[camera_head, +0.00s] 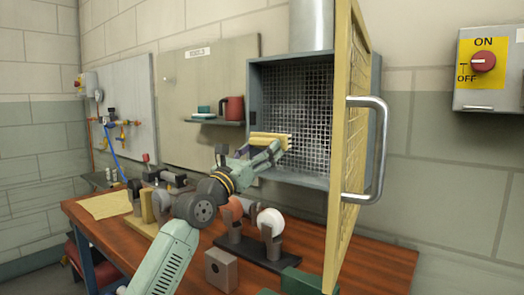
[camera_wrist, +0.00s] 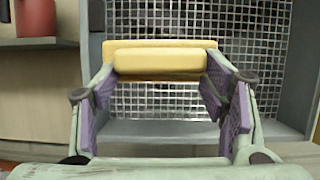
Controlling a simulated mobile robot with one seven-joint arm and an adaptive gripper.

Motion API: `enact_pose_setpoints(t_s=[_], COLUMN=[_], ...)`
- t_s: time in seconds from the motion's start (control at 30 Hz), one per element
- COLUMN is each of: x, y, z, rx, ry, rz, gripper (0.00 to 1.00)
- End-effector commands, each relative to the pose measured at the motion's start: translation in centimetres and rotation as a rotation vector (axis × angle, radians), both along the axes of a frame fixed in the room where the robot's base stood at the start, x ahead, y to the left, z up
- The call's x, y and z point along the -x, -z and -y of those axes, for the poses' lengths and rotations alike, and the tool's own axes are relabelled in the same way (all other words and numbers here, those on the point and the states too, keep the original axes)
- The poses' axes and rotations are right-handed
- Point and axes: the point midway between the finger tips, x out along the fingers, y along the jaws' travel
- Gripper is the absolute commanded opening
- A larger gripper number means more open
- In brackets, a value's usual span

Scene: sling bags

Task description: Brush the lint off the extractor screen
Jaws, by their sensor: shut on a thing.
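The extractor screen (camera_head: 311,110) is a wire mesh inside an open grey box (camera_head: 254,88). It fills the upper part of the wrist view (camera_wrist: 262,45). A yellow brush (camera_head: 262,135) is held across my gripper (camera_head: 268,150), close in front of the lower left of the screen. In the wrist view the brush (camera_wrist: 158,62) sits between the purple-padded fingertips. My gripper (camera_wrist: 158,78) is shut on it. The brush's far side is hidden, so I cannot tell whether it touches the mesh. I cannot make out lint clearly.
A yellow-framed mesh door (camera_head: 346,150) with a metal handle (camera_head: 382,150) stands open at the box's right. A shelf with a red mug (camera_head: 231,109) is to the left.

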Motion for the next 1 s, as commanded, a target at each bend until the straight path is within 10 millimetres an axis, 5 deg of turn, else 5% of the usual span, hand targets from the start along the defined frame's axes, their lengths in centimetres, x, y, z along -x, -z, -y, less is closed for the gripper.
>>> enact_pose_setpoints(t_s=[0.53,1.0], x=[2.4,2.4], y=[0.0,-0.1], z=[-1.8,-1.8], rx=[0.000,0.001], ry=[0.000,0.000], rz=[0.001,0.001], gripper=[0.44,0.44])
